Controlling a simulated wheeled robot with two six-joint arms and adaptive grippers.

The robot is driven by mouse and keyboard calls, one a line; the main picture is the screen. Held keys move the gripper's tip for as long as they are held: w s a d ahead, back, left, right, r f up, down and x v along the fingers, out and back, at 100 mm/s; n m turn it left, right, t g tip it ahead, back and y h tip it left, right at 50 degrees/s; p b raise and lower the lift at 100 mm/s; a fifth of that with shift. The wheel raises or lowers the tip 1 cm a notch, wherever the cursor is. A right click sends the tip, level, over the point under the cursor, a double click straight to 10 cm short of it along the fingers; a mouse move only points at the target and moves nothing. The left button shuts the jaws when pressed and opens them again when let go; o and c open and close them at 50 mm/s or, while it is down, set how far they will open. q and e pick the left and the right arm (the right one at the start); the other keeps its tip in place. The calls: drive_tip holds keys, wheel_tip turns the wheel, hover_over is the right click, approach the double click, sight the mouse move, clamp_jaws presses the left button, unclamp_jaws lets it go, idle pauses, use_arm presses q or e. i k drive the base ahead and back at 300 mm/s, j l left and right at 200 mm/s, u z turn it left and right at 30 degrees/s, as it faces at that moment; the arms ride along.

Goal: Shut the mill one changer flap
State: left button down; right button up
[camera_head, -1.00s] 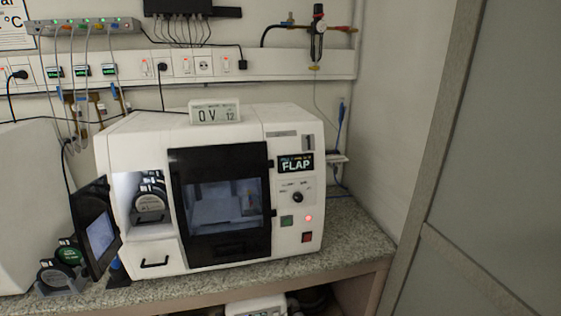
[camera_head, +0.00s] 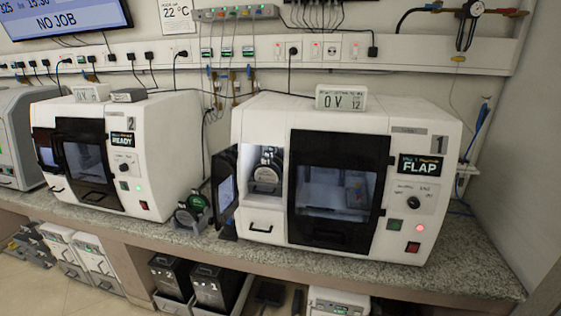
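Mill one (camera_head: 262,215) is a white machine on the granite bench, marked 1, with a display (camera_head: 420,166) reading FLAP and a red light lit. Its changer flap (camera_head: 225,186), a dark panel with a small window, stands open, swung out to the left of the changer opening. Inside the lit opening sit dark round discs (camera_head: 267,170). The large dark front door (camera_head: 337,190) beside it looks closed. Neither of my grippers is in view.
Mill two (camera_head: 150,140), showing READY, stands further left on the bench (camera_head: 462,262). Green-marked discs in a holder (camera_head: 193,212) stand on the bench just left of the open flap. Black bins (camera_head: 210,287) and white boxes sit below. Bare floor shows at lower left.

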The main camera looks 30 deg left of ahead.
sight(223, 162)
drive_tip(key=j, duration=2.45)
drive_tip(key=z, duration=0.05)
